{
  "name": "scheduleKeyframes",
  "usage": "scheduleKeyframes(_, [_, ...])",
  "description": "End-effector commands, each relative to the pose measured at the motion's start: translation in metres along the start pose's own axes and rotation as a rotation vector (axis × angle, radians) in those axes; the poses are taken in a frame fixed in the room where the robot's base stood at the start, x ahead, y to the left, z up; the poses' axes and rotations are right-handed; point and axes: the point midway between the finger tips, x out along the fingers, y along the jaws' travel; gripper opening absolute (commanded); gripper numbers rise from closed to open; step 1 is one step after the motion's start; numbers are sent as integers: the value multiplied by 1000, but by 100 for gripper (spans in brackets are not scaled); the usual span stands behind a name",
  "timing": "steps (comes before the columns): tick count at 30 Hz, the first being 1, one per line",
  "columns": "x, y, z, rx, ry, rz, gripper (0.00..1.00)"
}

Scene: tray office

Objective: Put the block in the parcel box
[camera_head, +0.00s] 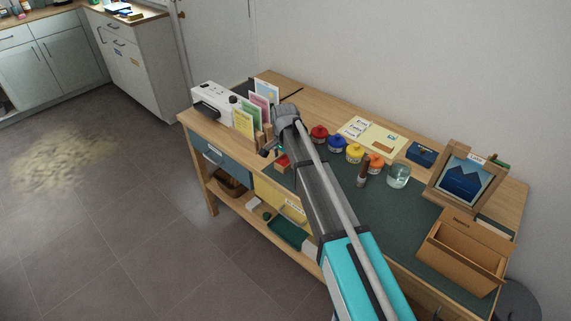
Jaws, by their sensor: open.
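The parcel box (432,252) is an open brown cardboard box at the right front end of the workbench. A small red and wood-coloured piece (283,162), which may be the block, sits near the bench's front edge, left of my arm. My gripper (268,151) is open at the left part of the bench, just beside and above this piece. The fingertips are small and dark here. I cannot tell whether they touch the piece. My arm hides part of the bench.
Several paint pots, including a red one (319,133), stand in a row right of my arm. A brown upright item (363,170) and a glass jar (399,176) stand between my arm and the box. A framed picture (461,185) stands behind the box. Cards (243,122) stand at the left.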

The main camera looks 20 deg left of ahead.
Motion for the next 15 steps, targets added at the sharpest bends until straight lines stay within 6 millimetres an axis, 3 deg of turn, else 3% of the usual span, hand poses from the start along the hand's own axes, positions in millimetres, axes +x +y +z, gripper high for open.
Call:
scheduleKeyframes(7, [0,0,0,0,0,0,98])
scheduleKeyframes(15, [0,0,0,0,0,0,48])
